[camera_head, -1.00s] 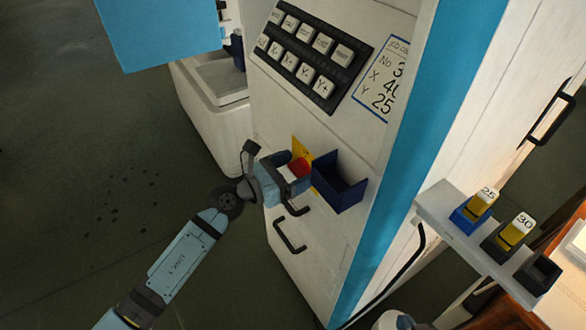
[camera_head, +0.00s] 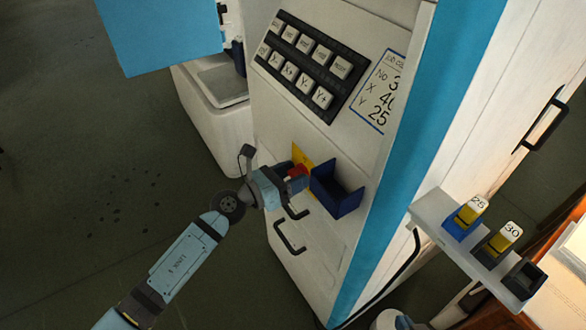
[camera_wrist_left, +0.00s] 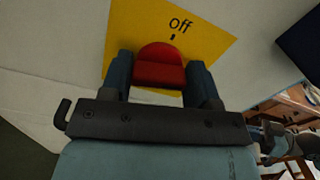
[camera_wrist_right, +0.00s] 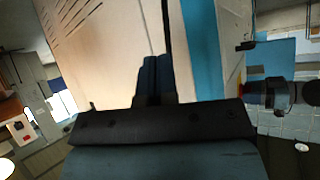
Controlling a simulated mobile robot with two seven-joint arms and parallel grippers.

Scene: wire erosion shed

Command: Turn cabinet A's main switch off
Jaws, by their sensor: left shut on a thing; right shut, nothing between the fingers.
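The main switch is a red knob (camera_wrist_left: 160,65) on a yellow plate (camera_wrist_left: 208,38). The plate carries the word "off" with a short black mark just above the knob. In the head view the red knob (camera_head: 297,171) shows in front of the yellow plate (camera_head: 300,155), low on the white cabinet (camera_head: 345,140). My left gripper (camera_head: 291,177) is shut on the knob, one finger on each side of it. No letter naming the cabinet is visible. My right gripper (camera_wrist_right: 157,68) is shut and empty, seen only in its own wrist view.
A dark blue open bin (camera_head: 336,190) sits just right of the switch. A black handle (camera_head: 289,237) is below. A key panel (camera_head: 305,65) and a card are above. A shelf (camera_head: 436,212) with block holders stands at right. Floor at left is clear.

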